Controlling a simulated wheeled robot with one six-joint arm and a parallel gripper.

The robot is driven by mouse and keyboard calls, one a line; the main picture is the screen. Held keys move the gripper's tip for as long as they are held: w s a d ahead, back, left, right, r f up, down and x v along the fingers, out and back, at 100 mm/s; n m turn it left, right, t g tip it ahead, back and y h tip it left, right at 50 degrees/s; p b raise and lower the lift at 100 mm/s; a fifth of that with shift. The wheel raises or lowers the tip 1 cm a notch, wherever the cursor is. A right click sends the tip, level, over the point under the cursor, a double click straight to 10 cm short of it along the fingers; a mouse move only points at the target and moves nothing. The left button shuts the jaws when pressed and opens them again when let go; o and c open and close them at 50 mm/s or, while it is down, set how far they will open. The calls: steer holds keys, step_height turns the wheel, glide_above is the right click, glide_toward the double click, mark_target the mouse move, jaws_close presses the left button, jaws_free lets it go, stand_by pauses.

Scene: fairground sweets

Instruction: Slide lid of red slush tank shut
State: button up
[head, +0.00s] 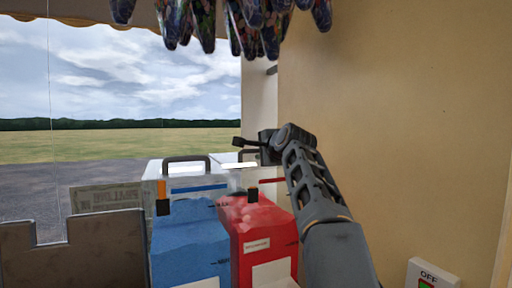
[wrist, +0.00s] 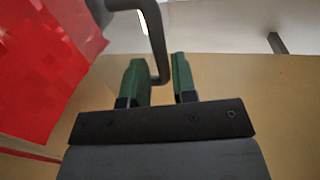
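The red slush tank (head: 268,225) stands right of the blue one in the head view; its red side (wrist: 45,60) fills the left of the wrist view. A pale lid top (head: 238,160) shows behind the red tank's upper edge, partly hidden. My gripper (head: 240,142) is above and behind the red tank. In the wrist view its two green fingers (wrist: 160,80) are apart.
The blue slush tank (head: 190,235) with a dark handle (head: 186,160) stands close on the left. A tan wall (head: 400,110) is to the right, with an OFF switch box (head: 430,275) low down. Wrapped bundles (head: 250,25) hang overhead.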

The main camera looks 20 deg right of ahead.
mark_target(257, 151)
steer(key=shift+w+f+p, duration=0.2)
steer(key=shift+w+p, duration=0.1)
steer(key=shift+w, duration=0.65)
steer(key=shift+w+f+p, duration=0.15)
steer(key=shift+w+p, duration=0.1)
steer(key=shift+w, duration=0.65)
steer(key=shift+c, duration=0.3)
jaws_close()
